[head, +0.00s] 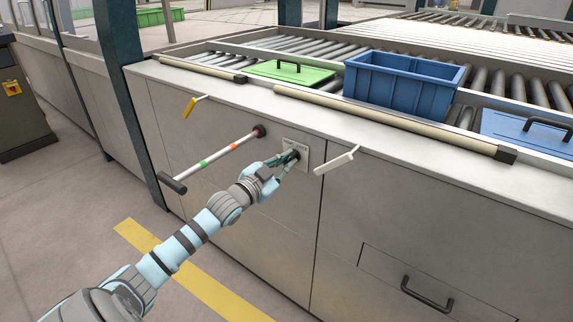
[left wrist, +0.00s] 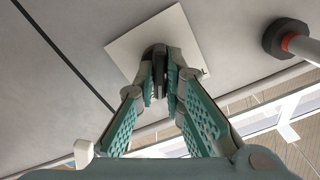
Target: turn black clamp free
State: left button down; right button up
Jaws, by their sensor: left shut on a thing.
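The black clamp (head: 295,154) is a small dark knob on a pale square plate (head: 302,144) on the cabinet front. In the left wrist view the clamp (left wrist: 159,70) stands out from the middle of the plate (left wrist: 126,46), which appears tilted there. My left gripper (head: 289,158) reaches up to the plate and is shut on the clamp. In the left wrist view its fingers (left wrist: 159,88) lie on either side of the clamp and hide part of it. My right gripper is not in view.
A striped rod (head: 222,151) with a black grip sticks out left of the plate. A white lever (head: 336,161) juts out close on the right, a yellow one (head: 191,105) at the upper left. A blue crate (head: 400,84) and green lid (head: 291,71) sit above.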

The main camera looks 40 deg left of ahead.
pick_arm(q)
jog(key=shift+m+b, duration=0.35)
jog(key=shift+m, duration=1.25)
jog(key=c, duration=1.7)
grip_release()
notch_tip(320, 180, up, 10)
jog(key=shift+f, duration=0.1)
